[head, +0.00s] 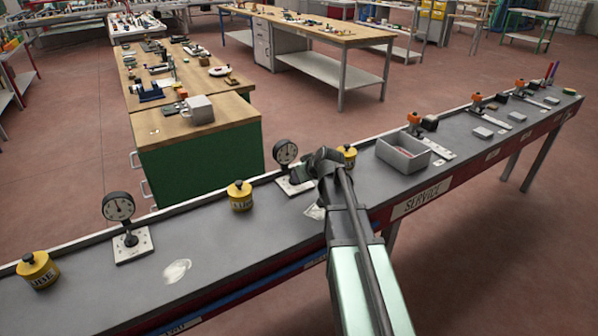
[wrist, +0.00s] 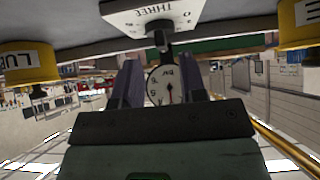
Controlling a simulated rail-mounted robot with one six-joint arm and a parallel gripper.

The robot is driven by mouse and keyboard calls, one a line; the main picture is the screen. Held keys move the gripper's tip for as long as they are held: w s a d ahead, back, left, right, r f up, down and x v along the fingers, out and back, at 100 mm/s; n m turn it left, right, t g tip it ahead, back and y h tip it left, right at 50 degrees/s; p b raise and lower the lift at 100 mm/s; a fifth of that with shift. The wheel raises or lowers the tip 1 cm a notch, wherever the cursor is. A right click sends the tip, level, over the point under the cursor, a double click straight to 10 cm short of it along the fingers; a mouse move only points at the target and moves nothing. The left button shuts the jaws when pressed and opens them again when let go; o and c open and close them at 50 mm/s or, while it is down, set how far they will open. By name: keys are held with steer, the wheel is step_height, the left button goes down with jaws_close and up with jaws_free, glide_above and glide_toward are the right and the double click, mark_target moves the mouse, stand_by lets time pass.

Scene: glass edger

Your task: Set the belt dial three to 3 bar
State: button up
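Dial three is a round white gauge with a black rim (head: 286,152) on a short stem above a pale base plate (head: 295,186), on the service bench. In the wrist view, which is upside down, the plate (wrist: 152,15) reads THREE and the gauge face (wrist: 160,84) is partly cut off by my gripper body. A dark stem or knob (wrist: 162,39) joins gauge and plate. My gripper (head: 312,168) is close to the gauge's right side; in the wrist view its two fingers are apart, either side of the gauge.
Yellow lidded pots (head: 241,196) (head: 346,155) stand left and right of dial three. Another gauge (head: 118,207) stands further left. A grey bin (head: 403,155) and orange-topped fixtures (head: 414,119) are to the right. The bench front between the gauges is mostly clear.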

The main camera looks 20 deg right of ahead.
steer(key=p+v, duration=0.3)
steer(key=v, duration=0.3)
steer(key=shift+s+r, duration=0.2)
steer(key=shift+r, duration=0.05)
